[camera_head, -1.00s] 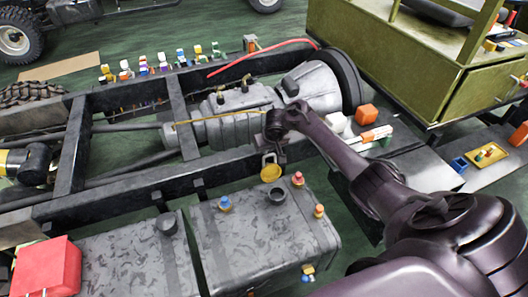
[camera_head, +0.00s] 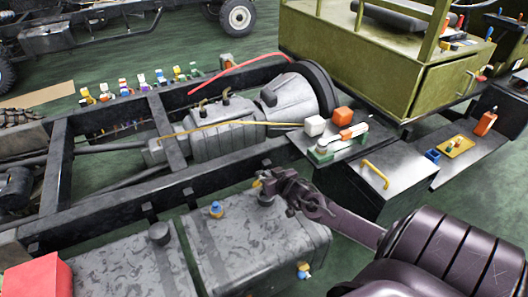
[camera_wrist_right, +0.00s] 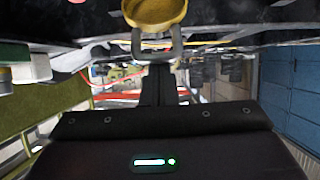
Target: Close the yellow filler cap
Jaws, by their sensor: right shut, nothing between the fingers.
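The yellow filler cap (camera_head: 257,182) is a small round piece at the back edge of the grey tank (camera_head: 240,240) in the head view, partly hidden by my right gripper. In the right wrist view the cap (camera_wrist_right: 155,12) is a yellow disc at the top edge, with a grey U-shaped part below it. The dark filler neck (camera_head: 266,199) stands just in front of the cap. My right gripper (camera_head: 270,179) is shut and empty, close beside the cap. Whether they touch I cannot tell. My left gripper is not in view.
A blue-topped fitting (camera_head: 216,209) stands on the tank left of the cap. The chassis rail (camera_head: 100,220) runs behind the tank. A grey box with a yellow handle (camera_head: 375,174) and a battery tray with orange and white blocks (camera_head: 342,116) lie to the right.

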